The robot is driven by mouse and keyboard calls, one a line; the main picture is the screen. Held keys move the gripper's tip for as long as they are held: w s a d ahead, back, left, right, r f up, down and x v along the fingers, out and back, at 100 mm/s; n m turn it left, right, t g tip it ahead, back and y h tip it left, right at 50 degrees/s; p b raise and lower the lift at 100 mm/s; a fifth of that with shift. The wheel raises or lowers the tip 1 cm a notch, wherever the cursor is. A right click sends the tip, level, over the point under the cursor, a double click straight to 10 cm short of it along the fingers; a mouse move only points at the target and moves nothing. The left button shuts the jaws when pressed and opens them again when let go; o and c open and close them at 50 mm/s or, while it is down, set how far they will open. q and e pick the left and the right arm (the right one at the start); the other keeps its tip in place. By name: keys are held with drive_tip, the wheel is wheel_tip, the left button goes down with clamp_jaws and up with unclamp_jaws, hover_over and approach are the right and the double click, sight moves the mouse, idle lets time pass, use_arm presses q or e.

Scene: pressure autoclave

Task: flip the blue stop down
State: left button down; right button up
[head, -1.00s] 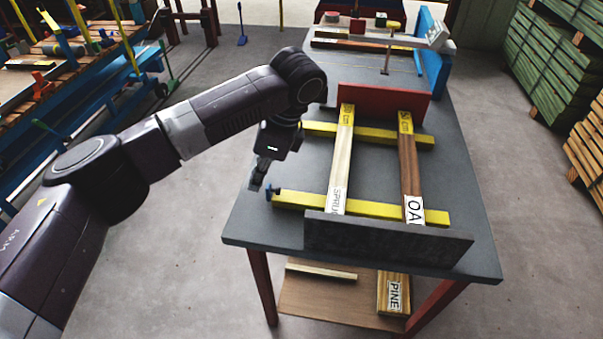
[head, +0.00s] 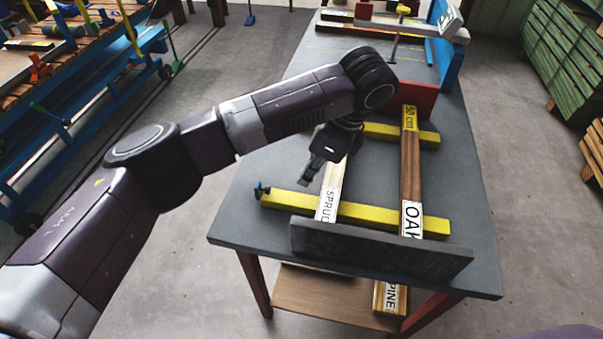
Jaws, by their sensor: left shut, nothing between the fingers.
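A small blue stop (head: 259,189) sits at the left end of the near yellow bar (head: 372,215) and stands up from it. My left gripper (head: 308,176) is shut and empty. In the picture it is right of the blue stop, beside the board marked SPRUCE (head: 331,190), apart from the stop. My left arm reaches across the table and hides part of the far yellow bar and the red plate (head: 415,99). My right gripper is not in view.
A second board marked OAK (head: 411,170) lies across the yellow bars. A dark upright plate (head: 380,250) stands along the near edge of the grey table (head: 235,225). A tall blue panel (head: 447,60) stands at the far right. The tabletop left of the bars is clear.

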sight(275, 196)
use_arm(q)
drive_tip(key=x, duration=0.7)
drive_tip(key=shift+a+f, duration=0.15)
drive_tip(key=shift+f, duration=0.05)
drive_tip(key=shift+w+a+r+p, duration=0.15)
drive_tip(key=shift+w+a+p, duration=0.15)
drive_tip(key=shift+a, duration=0.3)
drive_tip(key=shift+w+a+r+p, duration=0.15)
drive_tip(key=shift+w+a+p, duration=0.15)
drive_tip(key=shift+a, duration=0.25)
drive_tip(key=shift+w+a, duration=0.15)
drive_tip(key=shift+a, duration=0.45)
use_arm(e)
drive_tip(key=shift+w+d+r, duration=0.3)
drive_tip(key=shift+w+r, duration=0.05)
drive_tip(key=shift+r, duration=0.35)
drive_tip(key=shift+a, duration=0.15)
use_arm(q)
drive_tip(key=shift+a+p, duration=0.1)
drive_tip(key=shift+p, duration=0.2)
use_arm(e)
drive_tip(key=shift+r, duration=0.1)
use_arm(q)
drive_tip(key=shift+r, duration=0.1)
drive_tip(key=shift+a+r+g+h+p, duration=0.15)
drive_tip(key=shift+g+h+p, duration=0.15)
drive_tip(key=shift+h+p, duration=0.3)
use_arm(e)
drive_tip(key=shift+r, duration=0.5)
